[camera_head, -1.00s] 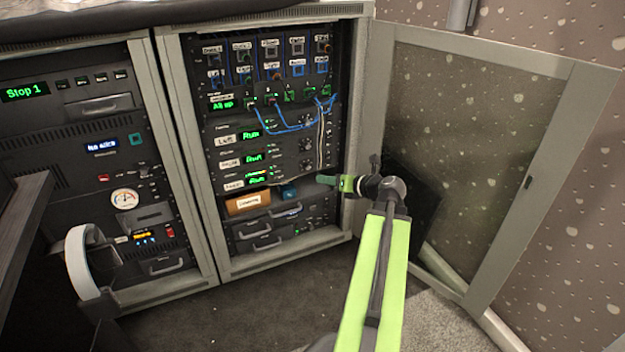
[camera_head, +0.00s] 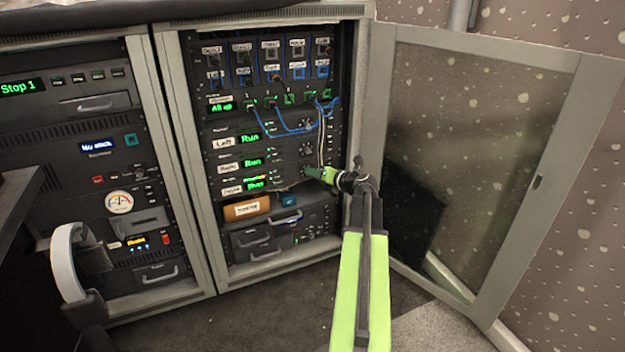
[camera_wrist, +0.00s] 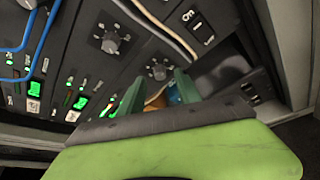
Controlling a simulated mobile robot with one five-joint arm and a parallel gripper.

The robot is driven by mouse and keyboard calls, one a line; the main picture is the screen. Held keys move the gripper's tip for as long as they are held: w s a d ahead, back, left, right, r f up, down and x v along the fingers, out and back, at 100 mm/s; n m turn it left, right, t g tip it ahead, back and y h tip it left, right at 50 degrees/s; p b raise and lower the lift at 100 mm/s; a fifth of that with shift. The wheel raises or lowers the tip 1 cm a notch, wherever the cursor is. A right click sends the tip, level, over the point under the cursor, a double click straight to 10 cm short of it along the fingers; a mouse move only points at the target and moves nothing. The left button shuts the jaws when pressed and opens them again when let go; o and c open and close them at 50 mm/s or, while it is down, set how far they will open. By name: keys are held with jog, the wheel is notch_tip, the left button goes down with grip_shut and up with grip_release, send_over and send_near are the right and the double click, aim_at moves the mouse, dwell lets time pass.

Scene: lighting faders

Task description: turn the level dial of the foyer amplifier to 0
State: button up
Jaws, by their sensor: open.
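The foyer amplifier (camera_head: 231,190) is the lowest of three black amplifier units in the open right rack, with a green "Run" display. In the head view my gripper (camera_head: 309,172) is at its right side and covers its dial. In the wrist view the level dial (camera_wrist: 158,70), a dark knob ringed by pale marks, is just beyond and between my green fingertips (camera_wrist: 157,82). The fingers are apart with no knob held. Whether they touch the dial, and where its pointer stands, I cannot tell.
The dial of the amplifier above (camera_wrist: 110,42) is close by. Pale cables (camera_wrist: 165,30) hang beside the dials, and blue cables (camera_head: 290,130) loop above. The rack door (camera_head: 545,160) stands open at right.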

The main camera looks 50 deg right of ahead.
jog(key=shift+x, duration=1.2)
jog(key=shift+c, duration=0.2)
grip_shut()
